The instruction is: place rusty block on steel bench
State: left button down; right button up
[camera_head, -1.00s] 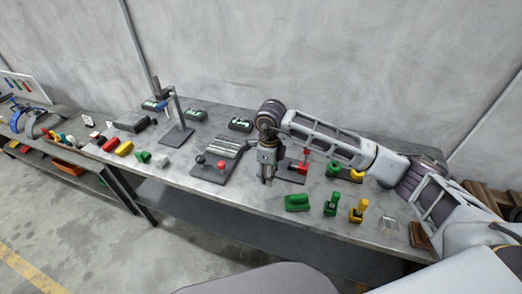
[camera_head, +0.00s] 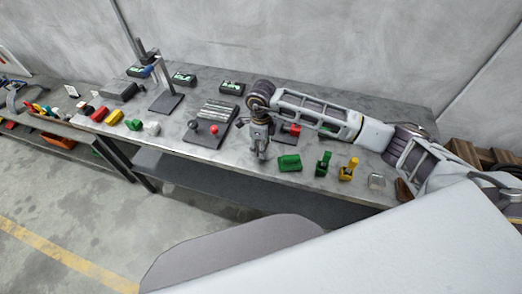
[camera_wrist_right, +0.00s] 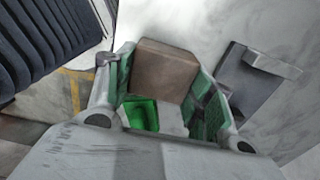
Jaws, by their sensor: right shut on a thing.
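The rusty block (camera_wrist_right: 163,70) is a plain brown block. In the right wrist view it sits between the green-padded fingers of my right gripper (camera_wrist_right: 165,95), which is shut on it. In the head view my right gripper (camera_head: 262,152) points down over the front part of the steel bench (camera_head: 230,165), left of a green block (camera_head: 289,162). The rusty block is too small and hidden to make out there. I cannot tell whether it touches the bench top. My left gripper is not in view.
A grey plate with a red knob (camera_head: 214,129) lies left of my gripper. A green clamp-like piece (camera_head: 323,163) and a yellow one (camera_head: 348,168) stand to the right. Black boxes with green displays (camera_head: 231,88) line the back. The bench's front edge is close.

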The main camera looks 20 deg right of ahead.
jog(key=shift+f+p, duration=0.3)
jog(key=shift+f, duration=1.45)
jog(key=shift+f, duration=0.25)
jog(key=o, duration=1.5)
jog(key=shift+r, duration=0.1)
jog(key=shift+r, duration=0.15)
notch_tip(320, 180, up, 12)
jog(key=shift+f+b, duration=0.1)
jog(key=shift+b, duration=0.7)
